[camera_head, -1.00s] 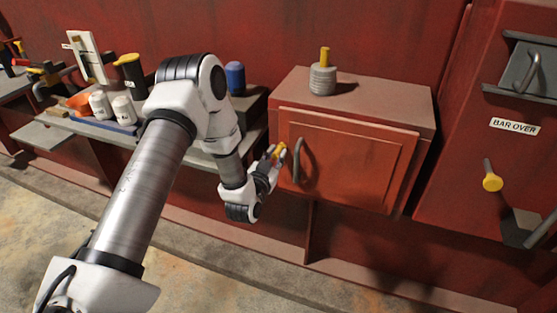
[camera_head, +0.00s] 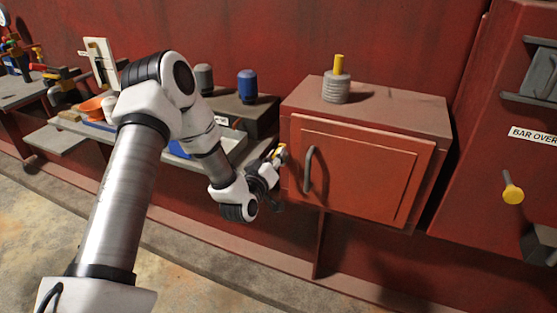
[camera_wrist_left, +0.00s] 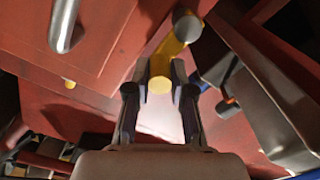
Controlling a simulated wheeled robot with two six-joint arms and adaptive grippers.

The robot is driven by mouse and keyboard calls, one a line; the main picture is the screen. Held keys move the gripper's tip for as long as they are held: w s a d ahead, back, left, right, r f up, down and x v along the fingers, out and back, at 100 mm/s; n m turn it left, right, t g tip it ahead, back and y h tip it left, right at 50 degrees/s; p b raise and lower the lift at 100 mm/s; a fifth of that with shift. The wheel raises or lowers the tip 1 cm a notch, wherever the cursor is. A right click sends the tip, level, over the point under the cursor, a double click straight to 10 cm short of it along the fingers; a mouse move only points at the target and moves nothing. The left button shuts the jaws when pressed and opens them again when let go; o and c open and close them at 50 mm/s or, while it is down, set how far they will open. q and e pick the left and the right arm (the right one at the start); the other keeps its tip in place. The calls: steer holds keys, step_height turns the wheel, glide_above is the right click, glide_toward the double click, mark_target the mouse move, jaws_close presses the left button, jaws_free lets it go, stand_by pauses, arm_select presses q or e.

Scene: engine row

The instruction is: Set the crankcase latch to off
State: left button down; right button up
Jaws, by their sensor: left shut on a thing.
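The red cabinet door (camera_head: 360,170) is closed, with a grey bar handle (camera_head: 309,170) near its left edge. A yellow latch lever (camera_wrist_left: 176,52) with a grey round end shows in the left wrist view, by the cabinet's left side. My left gripper (camera_head: 277,155) is at the left edge of the cabinet, left of the bar handle. In the left wrist view its fingers (camera_wrist_left: 160,88) are shut around the yellow lever. In the head view the fingers hide most of the lever. My right gripper is not in view.
A grey ribbed cylinder with a yellow top (camera_head: 337,84) stands on the cabinet. A shelf at the left holds a blue jar (camera_head: 247,86), a grey jar (camera_head: 204,78) and an orange bowl (camera_head: 92,108). Another yellow-ended lever (camera_head: 512,194) is under the "BAR OVER" label (camera_head: 534,135).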

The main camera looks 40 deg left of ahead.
arm_select(q)
steer(key=shift+s+f, duration=0.1)
stand_by(0.4)
steer(key=c, duration=1)
jaws_free()
steer(key=shift+a, duration=0.1)
steer(key=v, duration=1.2)
steer(key=shift+f, duration=0.1)
